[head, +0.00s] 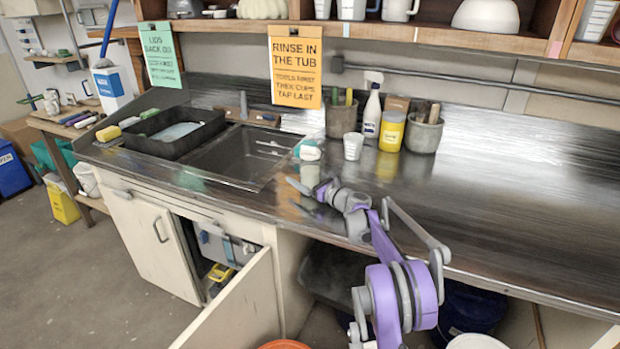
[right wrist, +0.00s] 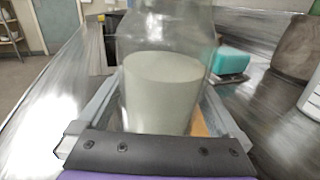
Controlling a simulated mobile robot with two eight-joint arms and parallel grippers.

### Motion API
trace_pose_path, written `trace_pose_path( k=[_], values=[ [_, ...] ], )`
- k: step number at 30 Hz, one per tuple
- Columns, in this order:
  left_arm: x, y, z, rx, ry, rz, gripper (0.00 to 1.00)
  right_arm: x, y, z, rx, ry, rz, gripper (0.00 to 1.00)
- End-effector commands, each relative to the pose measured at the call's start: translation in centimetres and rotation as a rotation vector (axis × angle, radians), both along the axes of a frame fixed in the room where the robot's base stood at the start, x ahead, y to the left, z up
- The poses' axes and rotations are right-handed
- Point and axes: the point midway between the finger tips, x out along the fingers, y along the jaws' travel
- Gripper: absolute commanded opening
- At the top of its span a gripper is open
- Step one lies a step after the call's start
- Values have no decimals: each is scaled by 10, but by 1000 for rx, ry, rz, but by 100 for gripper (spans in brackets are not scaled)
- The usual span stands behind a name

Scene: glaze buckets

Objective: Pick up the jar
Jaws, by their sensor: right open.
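The jar (head: 310,175) is clear glass with pale grey-green contents in its lower part. It stands on the steel counter just right of the sink. In the right wrist view the jar (right wrist: 162,92) fills the middle, its top cut off by the frame edge. My right gripper (head: 312,188) is open, with one finger on each side of the jar. Whether the fingers touch the glass I cannot tell. The right gripper also shows in the wrist view (right wrist: 155,125). My left gripper is not in view.
A teal sponge (right wrist: 232,61) lies close behind the jar. A white cup (head: 353,146), a spray bottle (head: 372,112), a yellow tub (head: 391,132) and tool pots stand along the back wall. The sink (head: 240,155) is left; the counter's right side is clear.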

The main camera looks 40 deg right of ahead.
Motion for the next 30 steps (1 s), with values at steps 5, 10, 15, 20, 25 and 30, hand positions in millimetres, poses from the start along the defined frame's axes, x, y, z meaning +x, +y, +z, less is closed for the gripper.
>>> trace_pose_path(
  k=[5,10,15,20,25,30],
  values=[
    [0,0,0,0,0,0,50,-1,0,0,0,0,-1,86],
    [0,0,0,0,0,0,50,-1,0,0,0,0,-1,55],
    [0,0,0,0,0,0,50,-1,0,0,0,0,-1,24],
    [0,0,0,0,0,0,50,-1,0,0,0,0,-1,0],
    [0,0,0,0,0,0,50,-1,0,1,1,-1,-1,0],
    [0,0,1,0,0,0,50,-1,0,7,1,-1,-1,0]
  ],
)
